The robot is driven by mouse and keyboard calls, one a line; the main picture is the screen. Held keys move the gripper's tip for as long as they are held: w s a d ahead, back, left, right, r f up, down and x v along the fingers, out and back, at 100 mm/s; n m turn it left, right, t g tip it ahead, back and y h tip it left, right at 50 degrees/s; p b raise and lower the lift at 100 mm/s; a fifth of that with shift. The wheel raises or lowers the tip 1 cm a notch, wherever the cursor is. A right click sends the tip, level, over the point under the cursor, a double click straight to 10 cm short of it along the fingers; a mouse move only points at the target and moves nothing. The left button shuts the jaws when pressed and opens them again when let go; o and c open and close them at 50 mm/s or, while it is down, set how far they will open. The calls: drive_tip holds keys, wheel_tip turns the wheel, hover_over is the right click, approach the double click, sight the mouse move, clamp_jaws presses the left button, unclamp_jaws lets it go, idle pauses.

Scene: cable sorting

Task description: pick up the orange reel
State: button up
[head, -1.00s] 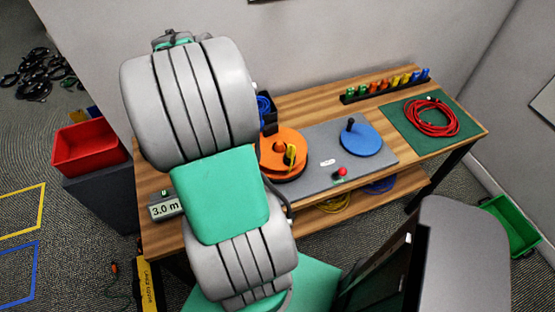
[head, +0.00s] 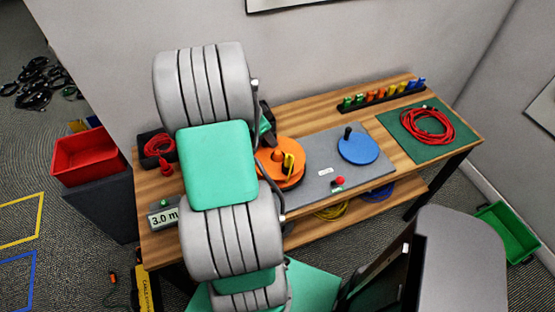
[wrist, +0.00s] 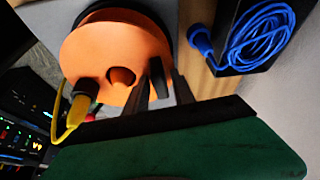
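The orange reel (head: 283,176) lies flat on the grey board in the middle of the bench. My arm hides part of its left side in the head view. In the wrist view the reel (wrist: 117,50) shows its round face, a raised central hub (wrist: 121,76) and a yellow cable with a yellow plug (wrist: 78,107) at its edge. My gripper (wrist: 160,80) shows dark fingers in front of the reel's near edge in the wrist view. I see nothing held, but the finger gap is unclear. My gripper is mostly hidden behind my arm in the head view.
A blue disc (head: 358,148) with a black knob and a red button (head: 339,181) are right of the reel. A coiled blue cable (wrist: 258,38) lies in a dark tray beside it. A red cable (head: 428,126) lies on a green mat. A length display (head: 163,217) is at left.

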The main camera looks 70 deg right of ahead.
clamp_jaws()
idle(1.1)
